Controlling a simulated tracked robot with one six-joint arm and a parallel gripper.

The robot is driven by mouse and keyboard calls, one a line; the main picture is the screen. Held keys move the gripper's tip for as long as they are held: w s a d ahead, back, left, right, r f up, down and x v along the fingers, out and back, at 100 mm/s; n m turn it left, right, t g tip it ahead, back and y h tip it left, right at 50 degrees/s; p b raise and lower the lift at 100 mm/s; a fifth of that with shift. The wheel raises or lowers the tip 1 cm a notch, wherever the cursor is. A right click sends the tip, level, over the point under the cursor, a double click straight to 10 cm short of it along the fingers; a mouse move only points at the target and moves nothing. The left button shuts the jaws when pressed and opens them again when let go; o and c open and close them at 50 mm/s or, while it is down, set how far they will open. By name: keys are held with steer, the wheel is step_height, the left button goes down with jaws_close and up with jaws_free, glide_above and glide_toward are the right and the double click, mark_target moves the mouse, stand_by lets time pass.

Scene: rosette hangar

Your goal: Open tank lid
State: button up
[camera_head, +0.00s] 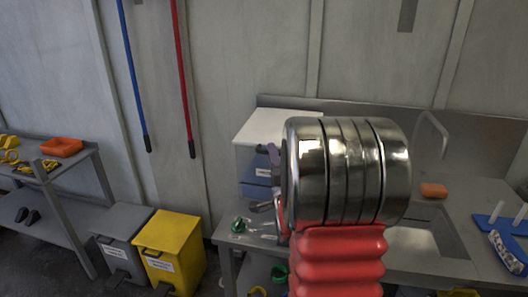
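A box-shaped tank with a flat white lid (272,124) stands on the left end of the metal sink counter. Its front is partly blue with a small white label, and the lid looks closed. My arm's steel wrist and red sleeve cover the tank's right side. My gripper (264,180) is mostly hidden behind the wrist. Small grey parts stick out left of the wrist, in front of the tank. I cannot tell whether the gripper is open or touches the tank.
The counter (420,265) has a sink with a tap (432,125), an orange item (433,190) and a blue rack (503,240). Yellow (171,245) and grey (121,225) bins stand left on the floor, beside a shelf (50,170).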

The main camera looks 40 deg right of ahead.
steer(key=shift+x, duration=0.85)
steer(key=shift+d, duration=0.1)
jaws_close()
